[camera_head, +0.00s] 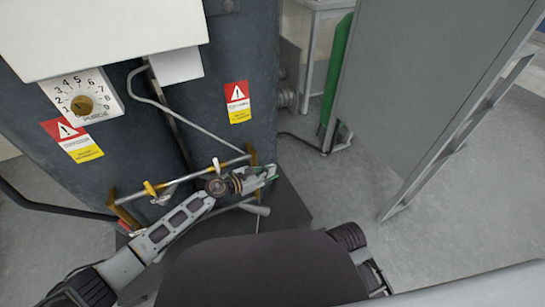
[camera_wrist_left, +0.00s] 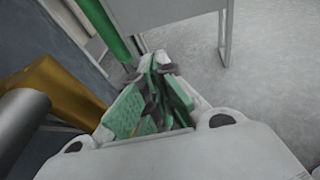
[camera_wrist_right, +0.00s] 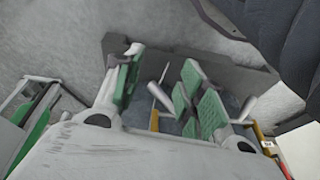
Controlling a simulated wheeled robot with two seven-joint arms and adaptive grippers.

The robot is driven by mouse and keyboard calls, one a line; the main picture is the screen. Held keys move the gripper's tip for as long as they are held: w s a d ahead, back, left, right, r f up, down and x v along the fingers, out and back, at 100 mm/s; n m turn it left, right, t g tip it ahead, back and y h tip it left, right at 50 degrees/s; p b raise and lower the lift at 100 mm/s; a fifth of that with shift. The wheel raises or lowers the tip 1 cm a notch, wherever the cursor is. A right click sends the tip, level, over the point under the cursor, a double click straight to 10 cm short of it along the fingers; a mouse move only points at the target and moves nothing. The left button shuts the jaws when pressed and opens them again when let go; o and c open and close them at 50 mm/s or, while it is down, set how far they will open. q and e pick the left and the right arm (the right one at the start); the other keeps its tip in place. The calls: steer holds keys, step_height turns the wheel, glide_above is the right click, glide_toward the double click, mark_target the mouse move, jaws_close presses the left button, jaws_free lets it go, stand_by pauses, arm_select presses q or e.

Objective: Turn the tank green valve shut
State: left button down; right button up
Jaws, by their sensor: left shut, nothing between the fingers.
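Two dark grey tanks (camera_head: 245,55) stand at the upper left, with pipes and yellow fittings (camera_head: 150,188) low in front. I cannot pick out a separate green valve; green finger pads may hide it. My left gripper (camera_head: 268,173) is beside the right tank's lower front, at the right end of the pipework. In the left wrist view its green-padded fingers (camera_wrist_left: 155,85) are together and empty, close to a yellow fitting (camera_wrist_left: 65,92). My right gripper (camera_wrist_right: 165,95) shows only in its wrist view. Its fingers are apart, with a white pipe (camera_wrist_right: 247,106) beyond them.
A dial (camera_head: 82,105) is on the left tank. A grey panel on a frame (camera_head: 415,80) stands at the right, with a green cylinder (camera_head: 338,65) beside it. The floor (camera_head: 470,190) at the right is clear.

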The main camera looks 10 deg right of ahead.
arm_select(q)
step_height(320, 180, up, 11)
steer(key=s+p, duration=0.2)
steer(key=p, duration=0.5)
steer(key=shift+d+f, duration=0.15)
steer(key=shift+f, duration=0.05)
arm_select(e)
steer(key=s+d+f+g+h, duration=0.1)
steer(key=s+d+f, duration=0.1)
steer(key=f, duration=1.1)
steer(key=shift+d+f, duration=0.2)
steer(key=shift+d, duration=0.4)
